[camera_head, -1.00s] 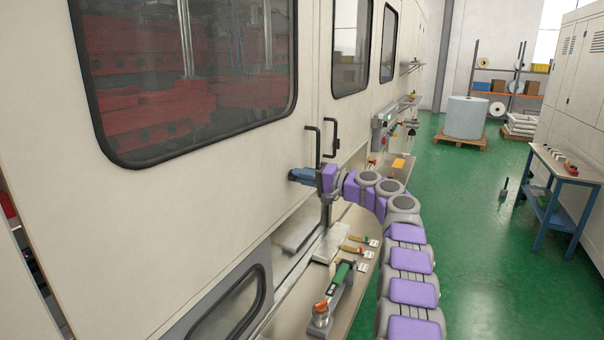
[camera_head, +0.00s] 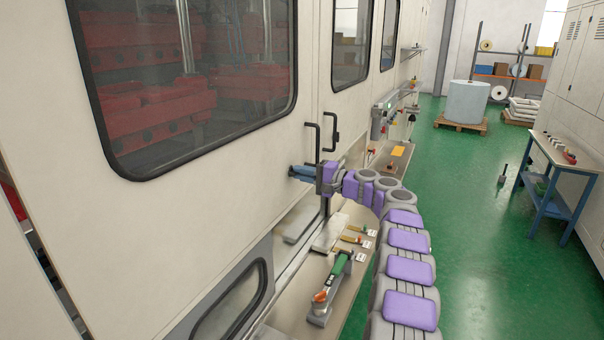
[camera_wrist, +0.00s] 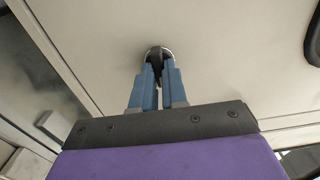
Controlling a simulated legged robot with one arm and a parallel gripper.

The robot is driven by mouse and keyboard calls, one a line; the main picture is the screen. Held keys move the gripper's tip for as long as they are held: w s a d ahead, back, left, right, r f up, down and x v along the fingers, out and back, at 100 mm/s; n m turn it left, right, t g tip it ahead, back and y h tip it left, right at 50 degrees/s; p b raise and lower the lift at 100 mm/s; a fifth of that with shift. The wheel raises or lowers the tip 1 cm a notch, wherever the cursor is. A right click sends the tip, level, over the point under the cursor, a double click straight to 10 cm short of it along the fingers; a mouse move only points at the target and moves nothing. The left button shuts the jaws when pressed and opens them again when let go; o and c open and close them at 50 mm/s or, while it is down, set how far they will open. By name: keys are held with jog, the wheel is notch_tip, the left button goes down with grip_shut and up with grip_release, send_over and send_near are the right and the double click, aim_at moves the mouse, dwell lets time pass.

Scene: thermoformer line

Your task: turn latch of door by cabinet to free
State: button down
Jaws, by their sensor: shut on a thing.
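The pale machine door (camera_head: 240,170) has a large dark window and fills the left of the head view. My gripper (camera_head: 296,171) reaches the door face low, below the two black door handles (camera_head: 322,138). In the wrist view my gripper (camera_wrist: 157,80) has its blue fingers close together on the latch (camera_wrist: 157,52), a small dark piece in a round metal collar on the door. The fingers hide most of the latch, so its turn angle cannot be told. In the head view the latch is hidden behind the fingers.
A blue table (camera_head: 560,160) stands at the right. The green floor (camera_head: 470,230) between is clear.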

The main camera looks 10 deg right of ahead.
jog(key=shift+f, duration=0.1)
jog(key=c, duration=1.4)
grip_release()
jog(key=shift+w+d+f, duration=0.1)
jog(key=shift+w+f, duration=0.05)
jog(key=shift+w, duration=0.05)
jog(key=shift+o, duration=1.2)
jog(key=shift+s, duration=0.1)
jog(key=shift+d, duration=0.1)
jog(key=p+v, duration=0.1)
jog(key=v, duration=1.6)
jog(key=shift+d, duration=0.15)
